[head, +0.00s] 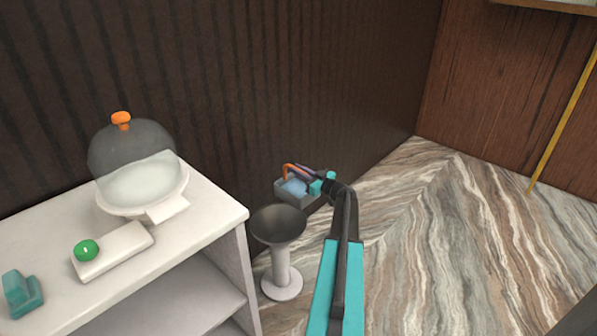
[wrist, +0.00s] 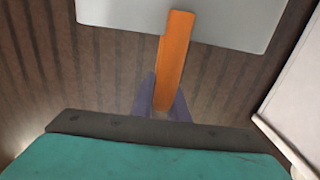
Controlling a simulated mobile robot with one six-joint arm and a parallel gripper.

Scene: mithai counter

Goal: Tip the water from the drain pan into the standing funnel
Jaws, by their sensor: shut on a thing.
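The drain pan (head: 283,193) is a small grey open pan with blue water (head: 295,187) in it and an orange handle (head: 290,168). My gripper (head: 310,175) is shut on the orange handle, which also shows between the purple fingers in the wrist view (wrist: 174,65). The pan looks held up and about level, behind and slightly right of the funnel in the head view. The standing funnel (head: 279,222) has a dark wide bowl on a pale stem and round foot on the floor. The wrist view shows the grey pan (wrist: 220,18) but not its inside.
A white shelf unit (head: 215,215) stands left of the funnel. On it are a glass dome (head: 130,145) with an orange knob, a white block with a green ball (head: 86,250), and a teal object (head: 22,293). A dark ribbed wall (head: 270,80) runs behind. The marble floor (head: 450,240) at right is clear.

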